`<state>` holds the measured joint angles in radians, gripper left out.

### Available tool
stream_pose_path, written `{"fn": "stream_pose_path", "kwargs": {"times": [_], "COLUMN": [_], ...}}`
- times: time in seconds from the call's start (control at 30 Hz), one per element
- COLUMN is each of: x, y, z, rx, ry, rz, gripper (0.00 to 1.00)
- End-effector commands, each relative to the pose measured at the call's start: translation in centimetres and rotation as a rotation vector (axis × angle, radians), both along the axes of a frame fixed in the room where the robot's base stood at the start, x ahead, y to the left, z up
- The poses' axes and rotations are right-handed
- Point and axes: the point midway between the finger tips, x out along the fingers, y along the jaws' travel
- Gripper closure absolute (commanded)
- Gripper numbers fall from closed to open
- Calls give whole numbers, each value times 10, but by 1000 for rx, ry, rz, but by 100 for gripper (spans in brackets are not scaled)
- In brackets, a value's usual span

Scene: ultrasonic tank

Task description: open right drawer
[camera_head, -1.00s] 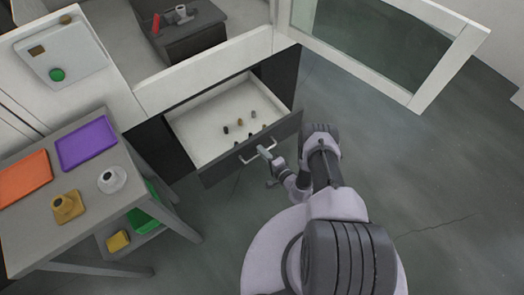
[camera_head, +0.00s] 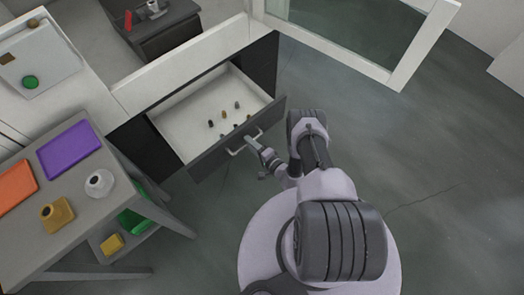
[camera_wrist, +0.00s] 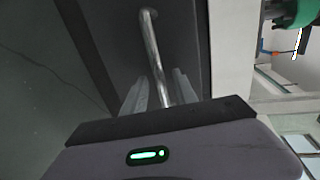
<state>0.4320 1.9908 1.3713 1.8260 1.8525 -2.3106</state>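The drawer (camera_head: 165,122) in the dark cabinet under the counter is pulled well out, with its pale inside showing. Several small dark and tan items (camera_head: 224,114) lie in it. Its dark front (camera_head: 212,160) carries a silver bar handle (camera_head: 237,150), which also crosses the wrist view (camera_wrist: 153,50). My gripper (camera_head: 256,141) is at the handle's right part. In the wrist view, my gripper's fingers (camera_wrist: 159,92) stand on both sides of the bar, apart, with narrow gaps showing beside it. Contact with the bar cannot be made out.
A grey side table (camera_head: 100,222) stands at left with purple (camera_head: 69,150) and orange (camera_head: 15,187) trays. A green bin (camera_head: 134,222) and a yellow item (camera_head: 112,244) are on its lower shelf. A white-framed glass panel (camera_head: 350,55) stands behind. Floor at right is clear.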

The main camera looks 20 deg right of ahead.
Motion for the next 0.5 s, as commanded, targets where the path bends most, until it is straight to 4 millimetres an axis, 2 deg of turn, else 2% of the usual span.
{"fn": "stream_pose_path", "kwargs": {"times": [0.17, 0.4, 0.5], "x": [-44, -115, -134], "y": [-16, -40, -45], "z": [17, 27, 31], "rx": [5, 3, 3], "ry": [3, 1, 0], "rz": [-9, -12, -8], "gripper": [66, 66, 66]}}
